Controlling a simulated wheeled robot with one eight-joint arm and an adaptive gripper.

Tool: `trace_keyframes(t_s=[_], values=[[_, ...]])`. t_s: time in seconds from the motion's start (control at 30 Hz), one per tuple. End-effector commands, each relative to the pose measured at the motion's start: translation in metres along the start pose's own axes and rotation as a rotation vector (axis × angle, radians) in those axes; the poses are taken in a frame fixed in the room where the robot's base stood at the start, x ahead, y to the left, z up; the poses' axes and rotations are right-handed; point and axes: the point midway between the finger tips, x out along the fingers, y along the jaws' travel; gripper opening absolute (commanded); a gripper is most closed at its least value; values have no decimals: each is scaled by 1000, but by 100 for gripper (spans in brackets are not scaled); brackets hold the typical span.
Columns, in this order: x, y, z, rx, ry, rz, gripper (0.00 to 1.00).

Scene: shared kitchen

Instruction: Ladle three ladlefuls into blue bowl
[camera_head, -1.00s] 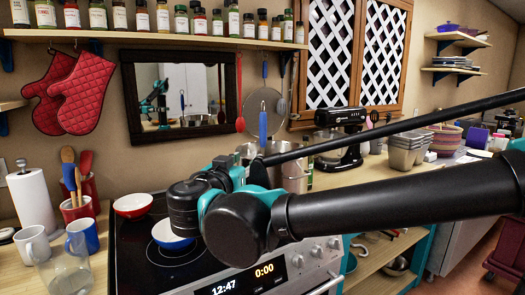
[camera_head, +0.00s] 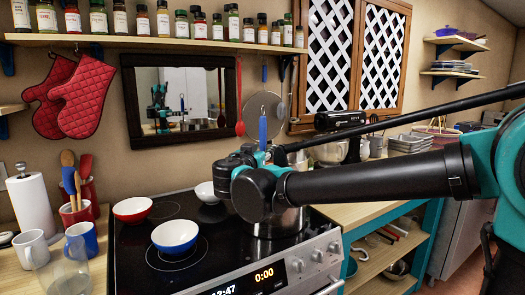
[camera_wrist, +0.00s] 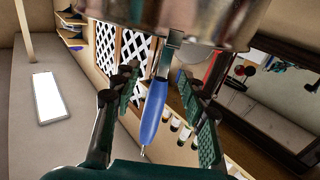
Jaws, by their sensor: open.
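The blue bowl (camera_head: 175,234), white inside, stands upright at the front of the black stovetop. The steel pot (camera_head: 278,222) stands to its right, partly hidden behind my arm; its side also fills the top of the wrist view (camera_wrist: 165,22). The ladle's blue handle (camera_head: 263,128) rises from the pot. In the wrist view, the handle (camera_wrist: 152,112) lies between the spread fingers of my gripper (camera_wrist: 158,85), with gaps visible on both sides. The ladle's cup and the pot's contents are hidden. In the head view, my wrist hides the fingers.
A red bowl (camera_head: 132,208) and another bowl, pale inside (camera_head: 207,191), stand on the stove near the blue one. Mugs (camera_head: 82,236) and a clear glass (camera_head: 66,268) stand on the left counter. A stand mixer (camera_head: 340,124) is at the right.

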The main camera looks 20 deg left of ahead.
Motion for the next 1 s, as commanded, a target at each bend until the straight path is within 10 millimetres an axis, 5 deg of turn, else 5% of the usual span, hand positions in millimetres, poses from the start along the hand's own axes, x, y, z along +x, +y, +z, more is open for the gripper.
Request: trace_keyframes(t_s=[0.3, 0.67, 0.77, 0.8, 0.93, 1.0], values=[[2, 0, 0, 0, 0, 0, 43], [2, 0, 0, 0, 0, 0, 0], [2, 0, 0, 0, 0, 0, 0], [2, 0, 0, 0, 0, 0, 16], [2, 0, 0, 0, 0, 0, 0], [2, 0, 0, 0, 0, 0, 0]])
